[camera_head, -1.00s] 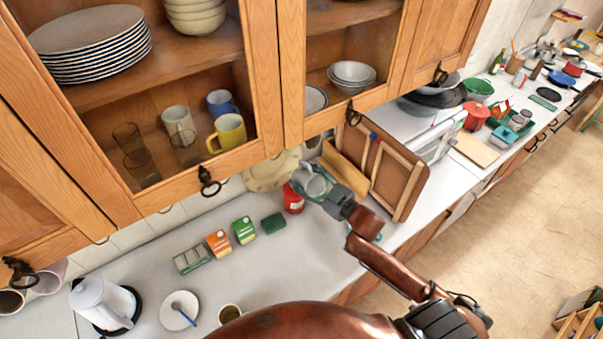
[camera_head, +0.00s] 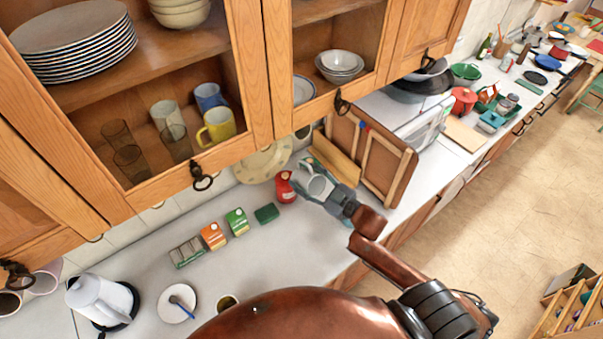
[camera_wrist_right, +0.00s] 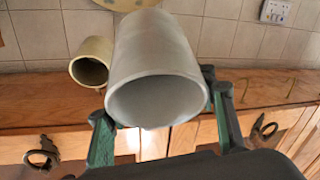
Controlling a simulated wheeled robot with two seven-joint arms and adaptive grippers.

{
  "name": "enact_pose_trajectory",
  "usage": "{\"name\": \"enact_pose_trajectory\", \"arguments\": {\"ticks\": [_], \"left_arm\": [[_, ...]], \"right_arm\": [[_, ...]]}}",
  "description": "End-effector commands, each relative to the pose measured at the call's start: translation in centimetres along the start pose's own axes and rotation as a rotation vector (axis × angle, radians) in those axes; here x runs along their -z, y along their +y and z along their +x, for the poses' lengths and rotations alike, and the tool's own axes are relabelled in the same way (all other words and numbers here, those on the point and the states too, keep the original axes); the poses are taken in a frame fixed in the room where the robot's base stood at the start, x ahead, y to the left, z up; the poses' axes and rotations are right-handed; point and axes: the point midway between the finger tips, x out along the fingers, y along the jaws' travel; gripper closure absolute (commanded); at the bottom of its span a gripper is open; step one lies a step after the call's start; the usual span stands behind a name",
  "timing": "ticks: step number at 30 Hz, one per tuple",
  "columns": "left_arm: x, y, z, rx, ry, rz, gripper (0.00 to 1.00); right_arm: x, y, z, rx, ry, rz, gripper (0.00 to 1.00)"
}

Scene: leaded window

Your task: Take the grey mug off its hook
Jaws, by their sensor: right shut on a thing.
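The grey mug (camera_head: 316,184) is held in my right gripper (camera_head: 313,187), below the wall cabinets and above the counter in the head view. In the right wrist view the grey mug (camera_wrist_right: 155,55) fills the middle, its open mouth towards the camera. The fingers of the right gripper (camera_wrist_right: 155,105) stand on both sides of it, shut on it. Its handle is not clear in the wrist view, and I see no hook touching it. A smaller beige mug (camera_wrist_right: 92,62) is beside it, apart. My left gripper is not in view.
Wooden cabinets (camera_head: 180,190) overhang the counter. Small empty hooks (camera_wrist_right: 245,86) show in the wrist view.

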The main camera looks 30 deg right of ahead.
Motion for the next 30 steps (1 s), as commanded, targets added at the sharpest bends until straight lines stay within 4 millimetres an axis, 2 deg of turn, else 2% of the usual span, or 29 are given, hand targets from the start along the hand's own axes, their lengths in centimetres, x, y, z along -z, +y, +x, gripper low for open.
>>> {"name": "enact_pose_trajectory", "arguments": {"ticks": [30], "left_arm": [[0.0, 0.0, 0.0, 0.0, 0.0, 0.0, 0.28]], "right_arm": [[-1.2, -1.4, -4.5, -0.001, 0.001, -0.001, 1.0]]}}
